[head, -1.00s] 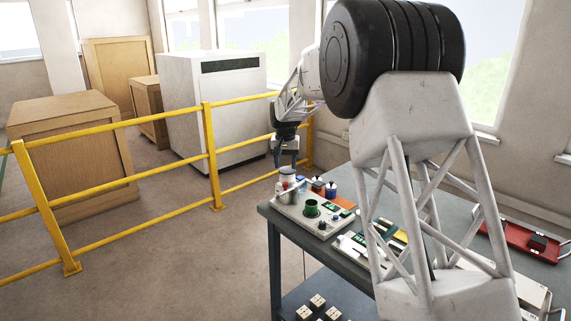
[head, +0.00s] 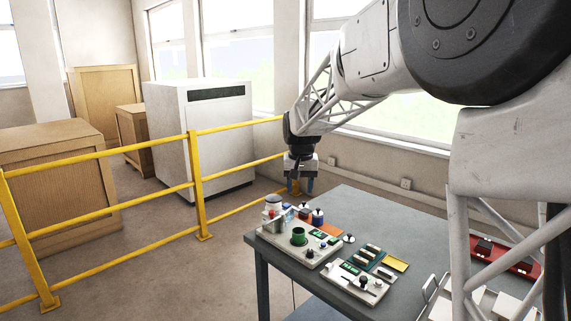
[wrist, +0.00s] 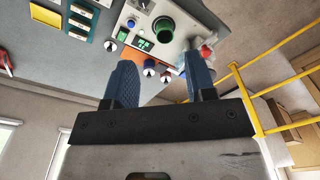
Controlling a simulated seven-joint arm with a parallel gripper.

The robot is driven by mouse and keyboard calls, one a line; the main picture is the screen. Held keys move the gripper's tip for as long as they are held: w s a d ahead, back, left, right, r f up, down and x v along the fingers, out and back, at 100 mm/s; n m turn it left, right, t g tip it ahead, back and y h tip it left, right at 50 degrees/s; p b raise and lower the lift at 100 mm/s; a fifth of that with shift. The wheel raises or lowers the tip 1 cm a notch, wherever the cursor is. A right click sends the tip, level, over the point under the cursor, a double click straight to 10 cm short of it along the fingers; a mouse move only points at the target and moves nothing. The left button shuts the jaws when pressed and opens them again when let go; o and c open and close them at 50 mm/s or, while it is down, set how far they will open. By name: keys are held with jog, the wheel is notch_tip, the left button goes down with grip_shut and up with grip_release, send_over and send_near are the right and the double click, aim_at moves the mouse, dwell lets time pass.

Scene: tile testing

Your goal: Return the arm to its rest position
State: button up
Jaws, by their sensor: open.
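My gripper (head: 300,184) hangs pointing down above the far left corner of the grey table (head: 340,203), clear of the things on it. In the wrist view its two blue fingers (wrist: 158,85) stand apart with nothing between them. A white-lidded jar (head: 272,202) stands at the unit's far left end. My arm reaches in from the right, and its large dark joint fills the upper right of the head view.
A second panel (head: 357,283), a green tray of tiles (head: 370,258) and a red tray (head: 500,253) lie to the right. A yellow railing (head: 197,190) runs left of the table.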

jog(key=s+d+r, duration=0.2)
jog(key=s+d, duration=0.1)
jog(key=s, duration=0.3)
jog(key=s+d+r, duration=0.1)
jog(key=s+d, duration=0.2)
jog(key=s, duration=0.4)
jog(key=s+d+f, duration=0.2)
jog(key=s, duration=0.9)
jog(key=s+d+f+t, duration=0.1)
jog(key=s+d+f, duration=0.1)
jog(key=s, duration=1)
jog(key=s+d+f, duration=0.2)
jog(key=s+d, duration=0.2)
jog(key=s, duration=0.7)
jog(key=shift+s+d+f+t, duration=0.15)
jog(key=shift+f+t, duration=0.2)
jog(key=shift+t, duration=0.05)
